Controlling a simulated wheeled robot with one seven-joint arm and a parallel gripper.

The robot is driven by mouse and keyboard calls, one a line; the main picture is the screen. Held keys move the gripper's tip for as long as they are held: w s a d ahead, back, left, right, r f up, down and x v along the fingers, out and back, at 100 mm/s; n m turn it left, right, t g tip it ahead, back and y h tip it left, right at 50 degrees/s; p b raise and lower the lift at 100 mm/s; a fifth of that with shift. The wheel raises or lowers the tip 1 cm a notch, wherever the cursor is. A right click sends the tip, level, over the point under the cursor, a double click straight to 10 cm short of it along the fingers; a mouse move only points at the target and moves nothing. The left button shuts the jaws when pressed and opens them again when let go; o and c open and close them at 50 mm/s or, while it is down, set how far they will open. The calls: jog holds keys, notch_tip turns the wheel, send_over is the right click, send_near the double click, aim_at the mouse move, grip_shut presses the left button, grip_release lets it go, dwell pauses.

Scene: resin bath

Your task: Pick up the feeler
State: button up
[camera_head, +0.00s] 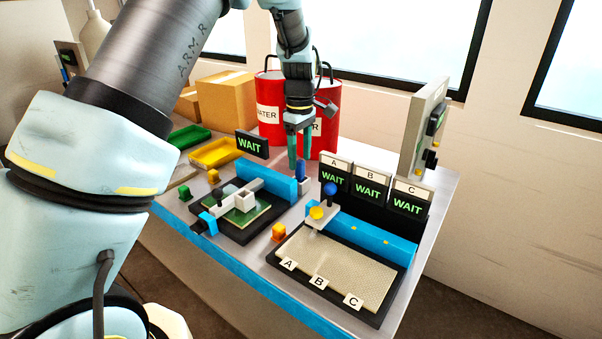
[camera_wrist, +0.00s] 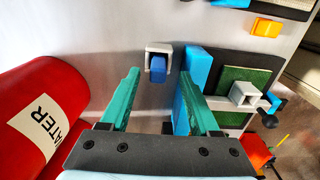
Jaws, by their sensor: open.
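A small blue upright piece (camera_head: 300,171), which I take to be the feeler, stands at the back of the bench. In the wrist view its blue end (camera_wrist: 157,68) sits in a small white holder (camera_wrist: 150,48). My gripper (camera_head: 299,160) points down above it, open and empty. In the wrist view the green fingers of my gripper (camera_wrist: 160,76) are apart, with the blue end between and just beyond their tips. I cannot tell the exact height gap. The lower part of the blue piece is hidden by the holder.
Red water drums (camera_head: 327,105) stand close behind my gripper. A blue block (camera_head: 266,178) and a black fixture with a green board (camera_head: 262,212) are beside it. A mesh tray (camera_head: 375,275) marked A, B, C lies at front right, with WAIT signs (camera_head: 370,188) behind.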

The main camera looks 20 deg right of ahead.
aim_at(300, 176)
jog(key=shift+w+f+p, duration=0.1)
jog(key=shift+f+p, duration=0.7)
jog(key=shift+f, duration=1.45)
grip_shut()
